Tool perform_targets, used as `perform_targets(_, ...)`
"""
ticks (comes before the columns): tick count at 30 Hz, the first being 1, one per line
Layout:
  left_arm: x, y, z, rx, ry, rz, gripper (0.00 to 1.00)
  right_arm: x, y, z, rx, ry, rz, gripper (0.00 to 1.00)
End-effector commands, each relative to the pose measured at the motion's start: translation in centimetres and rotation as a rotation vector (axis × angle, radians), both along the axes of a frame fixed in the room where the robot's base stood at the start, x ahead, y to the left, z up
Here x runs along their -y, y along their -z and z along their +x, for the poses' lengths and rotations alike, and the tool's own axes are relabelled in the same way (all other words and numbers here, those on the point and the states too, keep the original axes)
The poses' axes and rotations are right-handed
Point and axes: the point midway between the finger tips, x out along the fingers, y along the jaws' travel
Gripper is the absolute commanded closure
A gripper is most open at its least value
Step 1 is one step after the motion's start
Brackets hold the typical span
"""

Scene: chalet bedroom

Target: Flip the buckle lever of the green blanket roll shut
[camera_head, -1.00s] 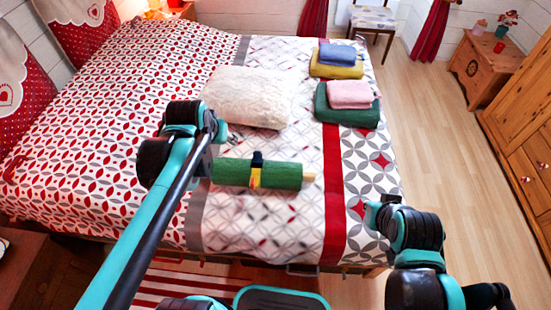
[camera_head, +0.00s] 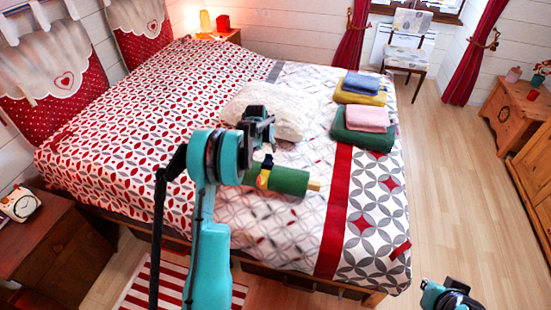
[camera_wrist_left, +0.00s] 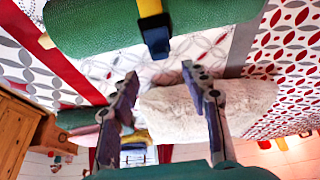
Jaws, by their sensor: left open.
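The green blanket roll (camera_head: 290,182) lies on the bed with a yellow strap (camera_head: 263,181) around it. The dark buckle lever (camera_head: 268,163) stands out from the roll on its pillow side. In the left wrist view the roll (camera_wrist_left: 95,30), yellow strap (camera_wrist_left: 150,7) and dark lever (camera_wrist_left: 156,42) fill the top. My left gripper (camera_head: 262,128) is over the bed just behind the roll. In its wrist view the open fingers (camera_wrist_left: 160,75) are apart and empty, with the lever ahead of the gap, not between them. The right arm shows only in part; its fingers are not seen.
A cream pillow (camera_head: 285,112) lies behind the roll. Folded green and pink towels (camera_head: 366,120) and yellow and blue ones (camera_head: 361,85) lie to the right. The bed's patterned cover (camera_head: 330,215) is clear right of the roll. A nightstand (camera_head: 55,245) stands at the left.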

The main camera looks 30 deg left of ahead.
Motion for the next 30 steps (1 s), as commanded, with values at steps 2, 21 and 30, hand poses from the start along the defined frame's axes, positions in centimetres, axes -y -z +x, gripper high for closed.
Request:
perform_targets(2, -0.1, 1.2, 0.4, 0.0, 0.0, 0.0, 0.53, 0.0, 0.6, 0.0, 0.0, 0.0, 0.0, 1.0)
perform_targets(21, -0.6, 6.5, 2.6, 0.001, 0.001, 0.001, 0.53, 0.0, 2.5, 0.0, 0.0, 0.0, 0.0, 1.0)
perform_targets(30, -0.6, 6.5, 2.6, 0.001, 0.0, 0.0, 1.0, 0.0, 2.5, 0.0, 0.0, 0.0, 0.0, 1.0)
